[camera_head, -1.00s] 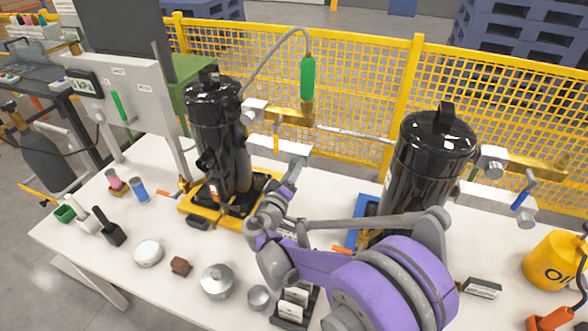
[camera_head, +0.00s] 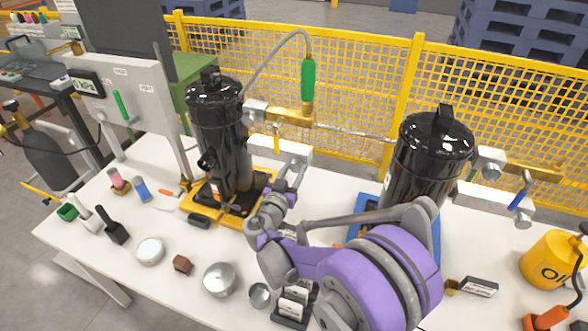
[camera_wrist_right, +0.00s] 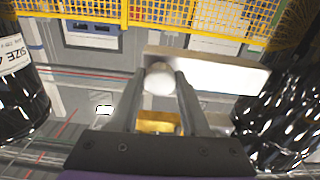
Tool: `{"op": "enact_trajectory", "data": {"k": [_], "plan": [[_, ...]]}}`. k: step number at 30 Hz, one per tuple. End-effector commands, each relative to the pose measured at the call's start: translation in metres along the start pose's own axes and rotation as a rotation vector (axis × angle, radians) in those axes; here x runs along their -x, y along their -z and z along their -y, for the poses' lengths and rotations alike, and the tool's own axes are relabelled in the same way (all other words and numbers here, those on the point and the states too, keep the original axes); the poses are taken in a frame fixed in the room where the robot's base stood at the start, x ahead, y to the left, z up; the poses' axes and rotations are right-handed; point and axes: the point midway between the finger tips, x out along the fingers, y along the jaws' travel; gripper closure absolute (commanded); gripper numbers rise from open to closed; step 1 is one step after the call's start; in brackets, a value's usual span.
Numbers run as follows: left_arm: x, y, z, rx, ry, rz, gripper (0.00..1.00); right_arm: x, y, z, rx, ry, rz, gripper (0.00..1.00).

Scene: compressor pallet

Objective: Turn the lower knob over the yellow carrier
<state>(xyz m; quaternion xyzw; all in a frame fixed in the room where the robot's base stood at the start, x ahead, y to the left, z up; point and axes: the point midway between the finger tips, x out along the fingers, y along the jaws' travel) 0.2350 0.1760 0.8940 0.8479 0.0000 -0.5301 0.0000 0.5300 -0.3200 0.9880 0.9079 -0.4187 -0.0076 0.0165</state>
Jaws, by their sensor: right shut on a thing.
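The yellow carrier (camera_head: 203,220) sits on the white table under the left black compressor (camera_head: 212,130). A pale block (camera_head: 280,148) with fittings juts out to the right of that compressor, below a brass valve piece (camera_head: 293,117). My right gripper (camera_head: 296,172) is at the right end of this block. In the right wrist view, the fingers (camera_wrist_right: 160,82) are shut on a rounded pale knob (camera_wrist_right: 158,78) in front of the white block (camera_wrist_right: 225,74). In the head view the knob is mostly hidden by my gripper. My left gripper is not in view.
A second black compressor (camera_head: 428,160) on a blue carrier (camera_head: 362,203) stands to the right, close to my right arm. Tins, a brush and cups lie along the front edge. A yellow fence stands behind.

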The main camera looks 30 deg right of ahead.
Motion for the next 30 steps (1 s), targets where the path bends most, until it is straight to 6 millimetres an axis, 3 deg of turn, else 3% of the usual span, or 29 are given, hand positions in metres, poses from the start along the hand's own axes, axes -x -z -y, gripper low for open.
{"op": "enact_trajectory", "data": {"k": [9, 24, 25, 30], "plan": [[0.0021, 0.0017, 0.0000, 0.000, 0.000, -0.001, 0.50, 0.0003, -0.0005, 0.0003, -0.106, 0.000, 0.002, 1.00], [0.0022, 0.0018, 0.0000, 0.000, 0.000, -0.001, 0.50, 0.0003, -0.0007, 0.0003, -0.122, 0.000, 0.002, 1.00], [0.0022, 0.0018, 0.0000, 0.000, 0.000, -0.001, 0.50, 0.0003, -0.0007, 0.0003, -0.122, 0.000, 0.002, 0.51], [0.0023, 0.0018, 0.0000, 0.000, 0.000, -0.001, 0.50, 0.0002, -0.0005, 0.0003, -0.121, 0.000, 0.001, 0.24]]}}
